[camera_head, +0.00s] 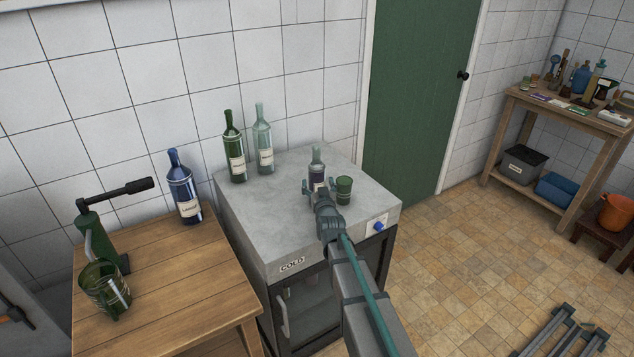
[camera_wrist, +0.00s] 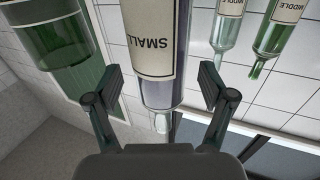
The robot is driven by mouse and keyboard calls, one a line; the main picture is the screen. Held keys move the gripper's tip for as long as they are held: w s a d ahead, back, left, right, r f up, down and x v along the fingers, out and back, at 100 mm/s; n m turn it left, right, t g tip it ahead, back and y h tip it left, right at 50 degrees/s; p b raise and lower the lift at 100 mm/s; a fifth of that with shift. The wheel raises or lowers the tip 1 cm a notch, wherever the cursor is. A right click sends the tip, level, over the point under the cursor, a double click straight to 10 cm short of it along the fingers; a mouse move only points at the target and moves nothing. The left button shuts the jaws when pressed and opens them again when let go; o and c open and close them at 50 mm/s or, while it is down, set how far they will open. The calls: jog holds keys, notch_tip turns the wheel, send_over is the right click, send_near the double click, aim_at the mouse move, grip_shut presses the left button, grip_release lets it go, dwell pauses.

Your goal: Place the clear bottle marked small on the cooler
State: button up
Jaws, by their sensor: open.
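The clear bottle marked small (camera_head: 317,171) is upright over the front part of the cooler's grey top (camera_head: 265,215). Its contents look dark purple. My gripper hides its base in the head view, so I cannot see its contact with the top. In the wrist view, which is upside down, the bottle (camera_wrist: 150,45) shows its SMALL label between my fingers. My gripper (camera_wrist: 160,86) is open, with one finger on either side of the bottle and visible gaps. It also shows in the head view (camera_head: 320,188).
A green cup (camera_head: 343,190) stands close right of the bottle. A green bottle (camera_head: 234,148) and a pale clear bottle (camera_head: 263,140) stand at the cooler's back left. The wooden table (camera_head: 180,275) at left holds a blue bottle (camera_head: 184,188), a corker-like tool and a green mug (camera_head: 104,290).

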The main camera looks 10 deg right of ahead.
jog(key=s+b, duration=0.2)
jog(key=s, duration=0.7)
